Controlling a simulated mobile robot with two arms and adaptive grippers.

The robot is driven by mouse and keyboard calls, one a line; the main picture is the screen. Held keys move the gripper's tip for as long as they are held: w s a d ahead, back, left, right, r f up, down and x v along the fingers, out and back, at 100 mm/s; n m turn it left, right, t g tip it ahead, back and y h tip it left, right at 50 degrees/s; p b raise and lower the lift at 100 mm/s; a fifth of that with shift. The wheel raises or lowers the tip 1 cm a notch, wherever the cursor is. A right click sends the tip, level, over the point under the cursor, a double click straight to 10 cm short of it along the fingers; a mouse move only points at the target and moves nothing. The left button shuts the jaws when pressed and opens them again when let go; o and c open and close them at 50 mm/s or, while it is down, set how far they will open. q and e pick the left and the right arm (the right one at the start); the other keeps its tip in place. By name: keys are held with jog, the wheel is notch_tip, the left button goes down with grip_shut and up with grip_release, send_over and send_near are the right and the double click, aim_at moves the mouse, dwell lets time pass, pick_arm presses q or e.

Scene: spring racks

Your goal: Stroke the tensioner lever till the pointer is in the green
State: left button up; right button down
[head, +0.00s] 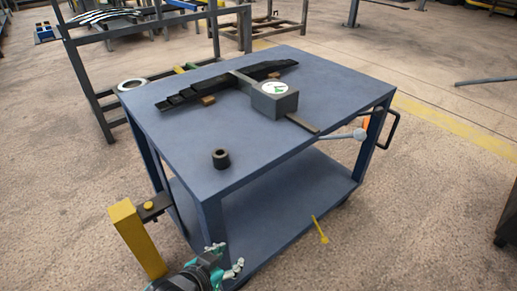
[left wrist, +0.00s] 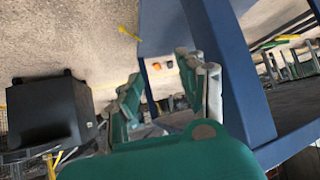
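The tensioner lever (head: 340,136) is a thin grey rod with a round grey knob. It sticks out past the right side of a blue cart (head: 190,140). A dark box on the cart top carries a white dial (head: 274,88) with a green mark; the pointer is too small to read. My left gripper (head: 228,258) is low at the front of the cart, well away from the lever. In the left wrist view its two fingers (left wrist: 165,78) stand apart with nothing between them. My right gripper is not in view.
A dark leaf spring pack (head: 190,95) and a small dark ring (head: 221,158) lie on the cart top. A yellow post (head: 137,240) stands at the cart's front left. A black handle (head: 394,128) is near the knob.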

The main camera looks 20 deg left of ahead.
pick_arm(q)
jog(key=w+d+r+t+h+b, duration=0.1)
jog(key=w+r+t, duration=0.2)
jog(key=r, duration=0.3)
jog(key=w+d+r+t+h+b, duration=0.1)
jog(key=w+d+r+t+b, duration=0.1)
jog(key=r+t, duration=0.4)
jog(key=shift+w+d+r+h, duration=0.3)
jog(key=shift+w+r+h, duration=0.15)
jog(key=shift+r, duration=0.2)
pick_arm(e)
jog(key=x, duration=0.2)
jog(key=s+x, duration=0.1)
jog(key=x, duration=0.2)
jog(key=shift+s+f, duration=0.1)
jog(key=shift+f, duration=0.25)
